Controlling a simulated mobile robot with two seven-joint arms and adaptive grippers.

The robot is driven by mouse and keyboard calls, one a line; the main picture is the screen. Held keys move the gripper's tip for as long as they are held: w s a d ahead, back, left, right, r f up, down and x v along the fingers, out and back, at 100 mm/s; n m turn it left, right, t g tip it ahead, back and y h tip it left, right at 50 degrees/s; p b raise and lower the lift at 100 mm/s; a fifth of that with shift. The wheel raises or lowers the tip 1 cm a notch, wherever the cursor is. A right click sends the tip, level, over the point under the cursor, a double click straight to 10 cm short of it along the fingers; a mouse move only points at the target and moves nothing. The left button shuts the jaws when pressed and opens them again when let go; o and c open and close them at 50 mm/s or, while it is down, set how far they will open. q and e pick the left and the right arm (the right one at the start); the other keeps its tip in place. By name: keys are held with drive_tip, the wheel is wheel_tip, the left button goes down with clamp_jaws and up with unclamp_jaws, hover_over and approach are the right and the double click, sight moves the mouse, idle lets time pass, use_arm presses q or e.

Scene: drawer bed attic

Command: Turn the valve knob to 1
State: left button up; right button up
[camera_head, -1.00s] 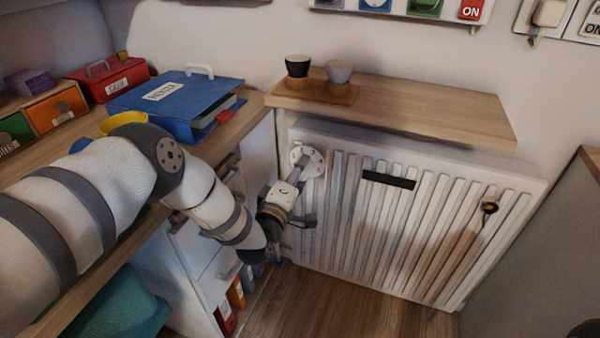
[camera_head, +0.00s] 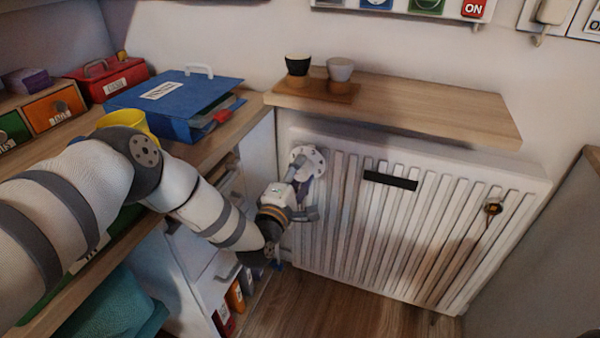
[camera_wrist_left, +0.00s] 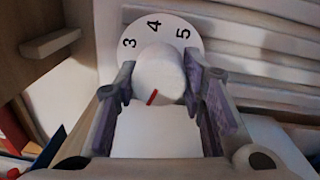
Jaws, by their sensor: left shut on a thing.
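The white valve knob (camera_wrist_left: 160,76) shows in the left wrist view with a red mark on its front, low and slightly left of centre. Behind it is a white dial plate (camera_wrist_left: 140,33) with 3, 4 and 5 readable along its upper part; its lower part is hidden. The dial plate (camera_head: 312,158) also shows in the head view at the radiator's upper left corner. My left gripper (camera_wrist_left: 159,84) has its two purple-padded fingers on either side of the knob and is shut on it. My right gripper is not in view.
A white ribbed radiator (camera_head: 400,225) fills the wall under a wooden shelf (camera_head: 430,108) with two cups. A wooden counter (camera_head: 215,150) with a blue binder (camera_head: 175,100) and a yellow cup is on the left, above drawers. Wooden floor lies below.

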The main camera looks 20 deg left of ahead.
use_arm(q)
drive_tip(key=o, duration=1.1)
drive_tip(key=shift+o, duration=0.2)
drive_tip(key=s, duration=0.7)
drive_tip(key=shift+s+f, duration=0.15)
drive_tip(key=shift+s, duration=0.15)
drive_tip(key=shift+a, duration=0.1)
